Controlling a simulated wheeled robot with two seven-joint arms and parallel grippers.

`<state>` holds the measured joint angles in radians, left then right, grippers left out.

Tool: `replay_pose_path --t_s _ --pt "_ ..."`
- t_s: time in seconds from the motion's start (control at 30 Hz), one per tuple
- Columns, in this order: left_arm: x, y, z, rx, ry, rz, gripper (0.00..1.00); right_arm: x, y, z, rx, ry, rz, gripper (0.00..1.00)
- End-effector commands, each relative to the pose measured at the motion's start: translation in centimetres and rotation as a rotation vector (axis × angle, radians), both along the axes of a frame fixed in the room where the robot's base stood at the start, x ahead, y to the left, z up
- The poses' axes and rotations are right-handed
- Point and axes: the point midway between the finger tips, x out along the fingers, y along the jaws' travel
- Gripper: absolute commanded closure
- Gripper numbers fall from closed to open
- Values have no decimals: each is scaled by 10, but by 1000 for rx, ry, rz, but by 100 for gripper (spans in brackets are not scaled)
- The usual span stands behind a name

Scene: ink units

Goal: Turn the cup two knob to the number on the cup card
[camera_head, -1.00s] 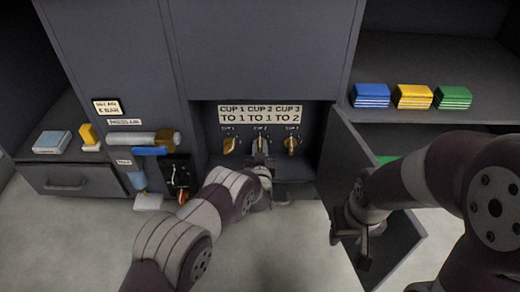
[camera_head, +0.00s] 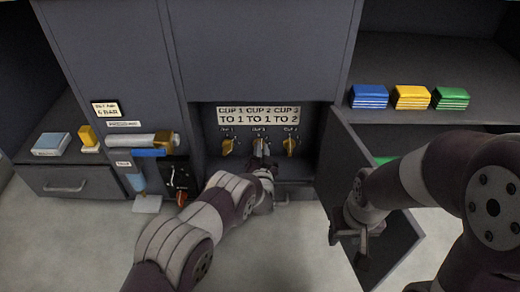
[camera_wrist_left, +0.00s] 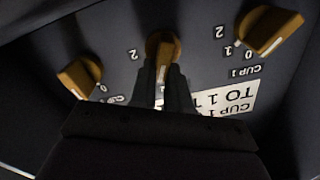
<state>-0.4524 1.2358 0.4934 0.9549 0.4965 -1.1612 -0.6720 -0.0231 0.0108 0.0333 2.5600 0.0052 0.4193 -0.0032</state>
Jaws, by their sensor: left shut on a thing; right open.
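The cup card (camera_head: 258,116) above the knobs reads CUP 1 TO 1, CUP 2 TO 1, CUP 3 TO 2. The cup two knob (camera_wrist_left: 163,45) is the orange middle knob, seen upside down in the left wrist view. My left gripper (camera_wrist_left: 165,80) is shut on this knob, one dark finger on each side. A pale mark shows low between the fingers, and a 2 is printed beside the knob. The gripper hides its other numbers, so its exact setting is unclear. My right gripper (camera_head: 360,236) is open and empty, away from the panel at right.
The cup one knob (camera_head: 228,146) and cup three knob (camera_head: 290,146) flank the middle one closely. The knobs sit in a recess. An open cabinet door (camera_head: 335,165) stands right of it. Blue, yellow and green stacks (camera_head: 411,97) lie on the right shelf.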

Motion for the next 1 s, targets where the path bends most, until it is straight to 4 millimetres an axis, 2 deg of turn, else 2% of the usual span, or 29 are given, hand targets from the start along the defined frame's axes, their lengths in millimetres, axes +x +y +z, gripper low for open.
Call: replay_pose_path --t_s 0.43,1.0 --pt "2 -4 -1 263 -2 0 100 0 0 -1 0 0 0 57" --pt "3 -5 0 323 -7 2 100 0 0 -1 0 0 0 57"
